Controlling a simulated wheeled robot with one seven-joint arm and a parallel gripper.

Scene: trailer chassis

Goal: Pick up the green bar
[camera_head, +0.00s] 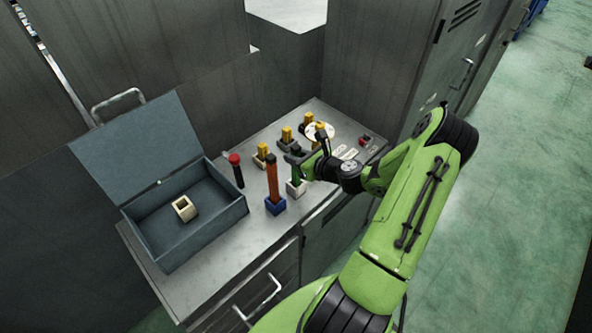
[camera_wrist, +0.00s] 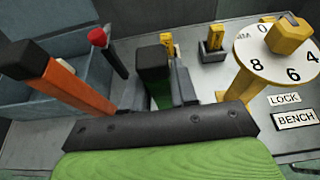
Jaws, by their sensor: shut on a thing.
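The green bar (camera_wrist: 160,92) has a black top and stands upright between the fingers of my gripper (camera_wrist: 157,100) in the wrist view. My gripper is shut on it. In the head view my gripper (camera_head: 301,160) hides much of the bar; a short green part (camera_head: 296,180) shows below the fingers. A small white holder (camera_head: 296,189) is directly beneath it. I cannot tell whether the bar's lower end is seated in the holder or raised from it.
An orange bar (camera_head: 272,182) with a black top stands in a blue holder (camera_head: 275,206), close left. A red-topped black handle (camera_head: 237,170), yellow-topped pieces (camera_head: 286,135) and a numbered dial (camera_wrist: 278,62) stand nearby. An open box (camera_head: 182,238) holds a cream square ring (camera_head: 185,209).

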